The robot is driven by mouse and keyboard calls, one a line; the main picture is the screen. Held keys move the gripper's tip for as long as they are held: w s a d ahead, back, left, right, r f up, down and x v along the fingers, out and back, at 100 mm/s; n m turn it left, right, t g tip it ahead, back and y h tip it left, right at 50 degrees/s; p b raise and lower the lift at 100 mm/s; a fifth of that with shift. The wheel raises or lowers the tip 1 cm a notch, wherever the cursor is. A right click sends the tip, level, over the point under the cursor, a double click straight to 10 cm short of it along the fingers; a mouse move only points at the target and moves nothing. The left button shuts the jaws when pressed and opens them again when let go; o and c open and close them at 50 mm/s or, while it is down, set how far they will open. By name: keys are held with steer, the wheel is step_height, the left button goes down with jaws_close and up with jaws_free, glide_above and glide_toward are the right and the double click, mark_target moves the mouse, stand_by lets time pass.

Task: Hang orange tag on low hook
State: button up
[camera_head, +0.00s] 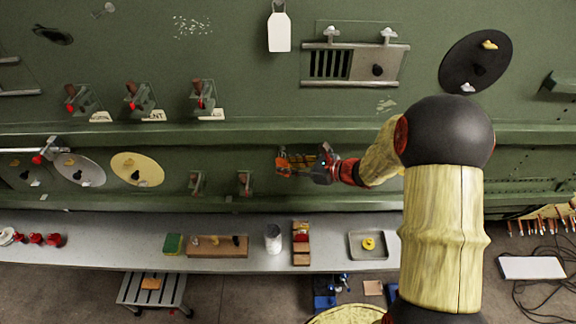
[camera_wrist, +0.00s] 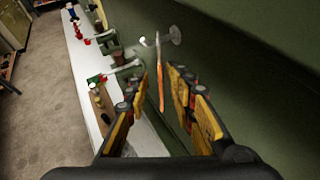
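The orange tag (camera_wrist: 162,92) shows nearly edge-on in the wrist view, hanging upright between my fingers. Its upper end meets a pale peg hook with a round wall plate (camera_wrist: 175,35) and a white tip (camera_wrist: 143,41). I cannot tell for sure whether its hole is around the peg. My gripper (camera_wrist: 159,76) is open, its yellow-padded fingers on either side of the tag with gaps showing. In the head view my gripper (camera_head: 300,162) is at the lower green wall panel, with orange at its tips (camera_head: 283,168); the hook is hidden there.
A white tag (camera_head: 279,32) hangs high on the wall. Below my gripper, a grey bench (camera_head: 340,228) holds a brown block (camera_head: 218,246), a white can (camera_head: 273,238) and a tray (camera_head: 354,251). Red-handled levers (camera_head: 137,100) and small brackets (camera_head: 245,182) stick out to the left.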

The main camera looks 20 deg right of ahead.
steer(key=v, duration=1.2)
